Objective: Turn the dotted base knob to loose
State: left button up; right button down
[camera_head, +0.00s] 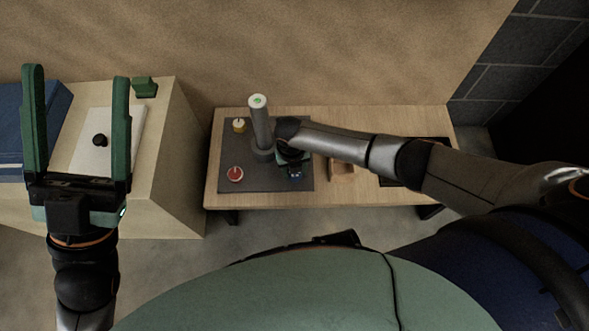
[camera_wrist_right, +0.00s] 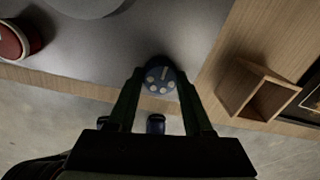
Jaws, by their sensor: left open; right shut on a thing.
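The dotted base knob (camera_wrist_right: 160,76) is dark blue with several pale dots and a pale bar on its face. It sits at the edge of a grey base plate (camera_head: 268,182), and in the head view only a bit of blue (camera_head: 295,174) shows under my right gripper (camera_head: 293,160). In the right wrist view my right gripper (camera_wrist_right: 160,88) has its fingers on both sides of the knob, shut on it. A grey post (camera_head: 262,125) with a green-marked white top stands on the plate. My left gripper (camera_head: 77,78) is open and empty, at the left.
A red knob (camera_head: 235,174) and a yellow knob (camera_head: 239,125) sit on the same plate. A small wooden box (camera_head: 341,171) and a dark tray stand to the right on the wooden table (camera_head: 335,121). A pale cabinet with a white board (camera_head: 92,153) stands left.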

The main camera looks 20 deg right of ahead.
jog(key=shift+c, duration=1.5)
grip_release()
pick_arm(q)
notch_tip(320, 180, up, 6)
jog(key=p, duration=0.6)
jog(key=w+a+f+n+y, duration=0.1)
jog(key=w+f+n+y, duration=0.2)
jog(key=w+f+y, duration=0.1)
notch_tip(320, 180, down, 3)
jog(key=shift+r+y, duration=0.1)
jog(key=shift+y, duration=0.7)
pick_arm(e)
notch_tip(320, 180, up, 12)
jog(key=shift+a+r, duration=0.25)
jog(key=shift+a, duration=0.1)
pick_arm(q)
jog(key=shift+r, duration=0.15)
pick_arm(e)
jog(key=shift+s, duration=0.1)
